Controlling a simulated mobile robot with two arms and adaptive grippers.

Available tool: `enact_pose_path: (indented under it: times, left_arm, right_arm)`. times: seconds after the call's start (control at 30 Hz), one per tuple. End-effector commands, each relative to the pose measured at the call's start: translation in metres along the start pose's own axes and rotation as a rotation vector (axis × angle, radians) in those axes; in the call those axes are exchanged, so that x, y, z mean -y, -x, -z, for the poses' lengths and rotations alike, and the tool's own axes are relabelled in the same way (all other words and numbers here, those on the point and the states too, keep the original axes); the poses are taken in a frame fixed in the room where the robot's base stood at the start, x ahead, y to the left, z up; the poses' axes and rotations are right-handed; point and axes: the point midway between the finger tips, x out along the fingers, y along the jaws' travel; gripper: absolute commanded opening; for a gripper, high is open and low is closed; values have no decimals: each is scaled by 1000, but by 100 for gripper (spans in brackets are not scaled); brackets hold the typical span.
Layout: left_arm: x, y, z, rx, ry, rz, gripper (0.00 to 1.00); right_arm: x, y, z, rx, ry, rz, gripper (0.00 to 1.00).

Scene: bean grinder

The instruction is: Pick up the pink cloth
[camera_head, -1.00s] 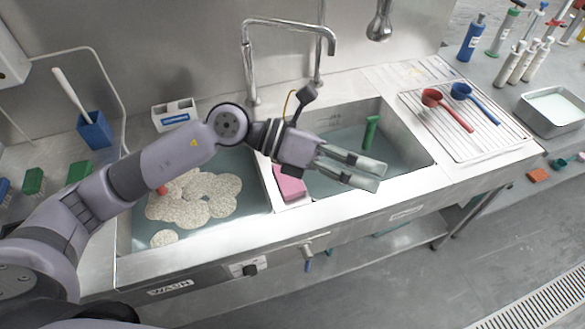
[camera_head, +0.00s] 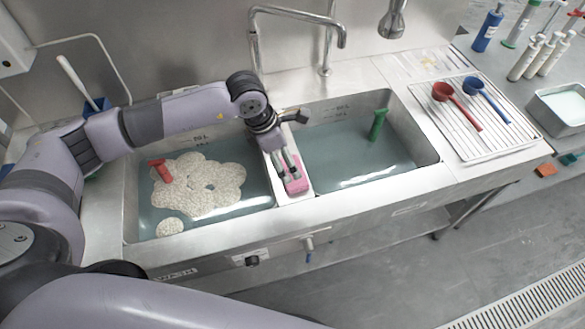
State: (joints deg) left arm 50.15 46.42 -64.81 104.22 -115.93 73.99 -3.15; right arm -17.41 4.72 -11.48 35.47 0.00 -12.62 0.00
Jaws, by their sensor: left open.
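The pink cloth (camera_head: 297,188) lies on the narrow metal divider (camera_head: 302,164) between the two sink basins, near the front. My left gripper (camera_head: 290,172) points down at it from above, with its fingers open. The fingertips overlap the far part of the cloth in the picture. I cannot tell whether they touch it. The fingers hide part of the cloth. My right gripper is not in view.
The left basin (camera_head: 258,190) holds foamy water and a red-handled tool (camera_head: 160,170). The right basin holds clear water and a green-handled tool (camera_head: 377,124). A faucet (camera_head: 340,38) stands behind. Red (camera_head: 458,104) and blue (camera_head: 486,98) scoops lie on the right rack.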

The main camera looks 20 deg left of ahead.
Motion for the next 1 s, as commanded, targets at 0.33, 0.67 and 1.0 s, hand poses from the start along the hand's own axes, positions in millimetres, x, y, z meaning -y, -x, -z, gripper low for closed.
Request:
enact_pose_path:
  times: [0.33,0.67,1.0]
  left_arm:
    - [0,-30,0,-1,1,2,100]
    - [-2,-74,4,0,1,3,100]
    - [-2,-77,4,1,0,1,95]
  right_arm:
    - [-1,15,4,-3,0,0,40]
    - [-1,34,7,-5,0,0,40]
    - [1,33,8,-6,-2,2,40]
